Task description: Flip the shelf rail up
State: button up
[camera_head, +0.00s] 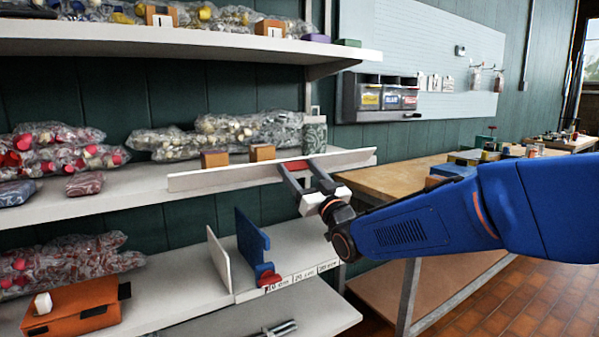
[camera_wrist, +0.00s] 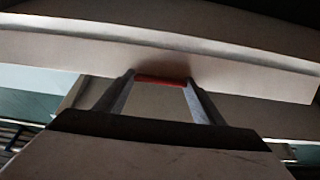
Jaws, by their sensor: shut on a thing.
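The shelf rail (camera_head: 225,178) is a long pale board along the front edge of the middle shelf, with its broad face toward the head camera. It also fills the upper part of the wrist view (camera_wrist: 230,75). A red grip piece (camera_head: 295,165) sits on the rail right of its middle, and it shows between the fingers in the wrist view (camera_wrist: 160,80). My gripper (camera_head: 297,168) reaches in from the right and is shut on this red piece, one finger at each end. The fingertips partly hide the rail there.
Two small brown boxes (camera_head: 262,152) and a patterned canister (camera_head: 315,134) stand behind the rail. The upper shelf (camera_head: 200,45) overhangs it. Below are a blue bracket (camera_head: 251,241) and an orange pouch (camera_head: 76,305). A wooden workbench (camera_head: 392,179) stands behind my arm.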

aim_at(295, 164)
jog(key=shift+r, duration=0.15)
dwell(0.3)
jog(key=shift+w+a+r+g+h, duration=0.1)
jog(key=shift+w+r+g+h, duration=0.1)
jog(key=shift+r+g+h, duration=0.3)
jog(key=shift+w+a+r+g+h, duration=0.15)
jog(key=shift+g+h, duration=0.15)
jog(key=shift+g, duration=0.3)
jog(key=shift+w+a+r, duration=0.2)
jog(key=shift+w+r, duration=0.1)
jog(key=shift+r, duration=0.2)
jog(key=shift+w+a+r, duration=0.15)
jog(key=shift+w+r, duration=0.15)
jog(key=shift+r, duration=0.25)
jog(key=o, duration=1.1)
jog(key=shift+c, duration=0.2)
jog(key=shift+f, duration=0.2)
jog(key=v, duration=1.7)
